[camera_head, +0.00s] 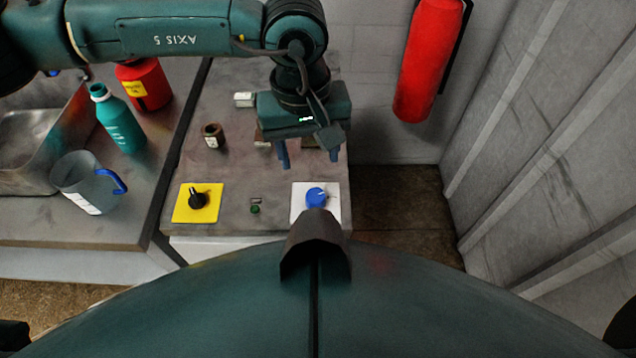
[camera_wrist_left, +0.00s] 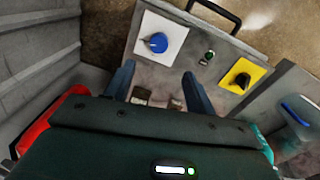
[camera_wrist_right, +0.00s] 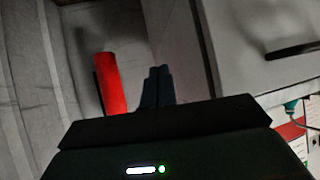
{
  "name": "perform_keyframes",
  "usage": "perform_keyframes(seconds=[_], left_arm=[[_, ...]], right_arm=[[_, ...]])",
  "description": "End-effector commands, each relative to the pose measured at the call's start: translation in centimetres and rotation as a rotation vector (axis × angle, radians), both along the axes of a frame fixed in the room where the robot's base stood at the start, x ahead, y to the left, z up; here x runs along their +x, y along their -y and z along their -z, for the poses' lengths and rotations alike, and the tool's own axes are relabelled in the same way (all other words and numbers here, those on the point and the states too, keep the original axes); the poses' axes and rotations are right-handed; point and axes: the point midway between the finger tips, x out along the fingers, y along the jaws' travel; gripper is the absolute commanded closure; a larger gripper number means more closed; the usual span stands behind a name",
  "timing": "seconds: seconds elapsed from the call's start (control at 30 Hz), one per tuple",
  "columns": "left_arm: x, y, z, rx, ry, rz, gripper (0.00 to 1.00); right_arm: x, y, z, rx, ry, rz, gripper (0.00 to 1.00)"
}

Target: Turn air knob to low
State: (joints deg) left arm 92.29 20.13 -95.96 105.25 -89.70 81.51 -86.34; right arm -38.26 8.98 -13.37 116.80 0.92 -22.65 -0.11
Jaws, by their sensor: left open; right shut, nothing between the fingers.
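A blue knob (camera_head: 316,197) sits on a white plate (camera_head: 300,213) at the front right of the grey panel. A black knob (camera_head: 197,198) sits on a yellow plate (camera_head: 182,207) at the front left. I cannot read which knob is marked air. My left gripper (camera_head: 309,161) is open and empty above the panel, behind the blue knob. In the left wrist view, the blue knob (camera_wrist_left: 157,43) lies just beyond the open fingers (camera_wrist_left: 158,72), apart from them. My right gripper (camera_wrist_right: 157,72) is shut and empty, away from both knobs.
A small green button (camera_head: 255,209) lies between the knobs. A brown cylinder (camera_head: 213,135) stands farther back. A clear jug (camera_head: 88,183), teal bottle (camera_head: 119,122) and red container (camera_head: 146,84) stand left. A red extinguisher (camera_head: 428,60) hangs on the wall.

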Motion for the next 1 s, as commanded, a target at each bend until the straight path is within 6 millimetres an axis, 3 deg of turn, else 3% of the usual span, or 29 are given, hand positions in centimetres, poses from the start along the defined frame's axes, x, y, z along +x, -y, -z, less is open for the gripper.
perform_keyframes(seconds=[0.3, 0.5, 0.7, 1.0], left_arm=[[-0.1, 0.4, 6.6, -0.002, -0.006, -0.001, 0.45], [0.0, 0.7, 9.7, -0.004, -0.005, -0.002, 0.45], [0.0, 0.7, 11.0, -0.005, -0.003, -0.001, 0.45], [0.0, 0.7, 11.2, -0.004, -0.002, -0.001, 0.47]], right_arm=[[-0.5, 0.5, -0.2, -0.009, -0.032, 0.017, 1.00], [-0.4, 0.7, -0.3, -0.009, -0.038, 0.027, 1.00], [0.0, 0.7, -0.5, -0.011, -0.032, 0.029, 1.00], [0.0, 0.8, -0.3, -0.013, -0.036, 0.029, 1.00]])
